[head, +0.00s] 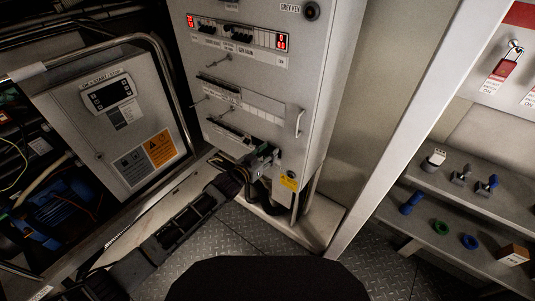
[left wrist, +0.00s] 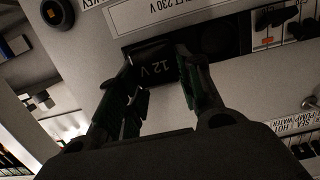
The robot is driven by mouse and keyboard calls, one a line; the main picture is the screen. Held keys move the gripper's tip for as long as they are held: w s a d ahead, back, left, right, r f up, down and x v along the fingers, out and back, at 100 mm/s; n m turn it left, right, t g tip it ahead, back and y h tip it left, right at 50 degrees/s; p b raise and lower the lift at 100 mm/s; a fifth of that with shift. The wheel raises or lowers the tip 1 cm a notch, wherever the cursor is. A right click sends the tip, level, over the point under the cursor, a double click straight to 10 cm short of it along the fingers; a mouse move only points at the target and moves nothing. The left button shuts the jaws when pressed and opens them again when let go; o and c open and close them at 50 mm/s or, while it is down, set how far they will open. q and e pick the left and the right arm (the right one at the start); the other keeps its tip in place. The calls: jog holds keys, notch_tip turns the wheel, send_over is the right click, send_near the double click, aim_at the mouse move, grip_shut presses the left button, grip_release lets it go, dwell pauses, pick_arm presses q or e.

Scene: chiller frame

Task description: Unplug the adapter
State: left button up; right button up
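A black adapter marked "12 V" (left wrist: 158,70) sits at a dark opening in the light panel under a "230 V" label (left wrist: 150,12). My left gripper (left wrist: 155,62) reaches up to it, with one finger on each side of the adapter. The fingers are apart by about the adapter's width; whether they press on it I cannot tell. In the head view my left gripper (head: 264,160) is at the lower front of the grey cabinet (head: 285,80), and the adapter is not clear there. My right gripper is not in view.
A control box (head: 120,125) in a metal-tube frame stands at the left. A yellow label (head: 289,182) and dark cables hang near my left gripper. Shelves (head: 470,195) with small fittings and a red padlock tag (head: 502,75) are at the right. Patterned metal floor (head: 240,240) lies open below.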

pick_arm(q)
jog(key=c, duration=0.7)
jog(key=shift+f+p+v, duration=0.2)
jog(key=shift+p+v, duration=0.65)
jog(key=shift+v, duration=0.4)
jog(key=shift+f+p+v, duration=0.15)
jog(key=shift+p+v, duration=0.7)
jog(key=shift+v, duration=0.4)
dwell(0.5)
jog(key=p, duration=0.3)
send_near(266, 155)
jog(key=shift+s+f, duration=0.25)
jog(key=shift+f, duration=0.2)
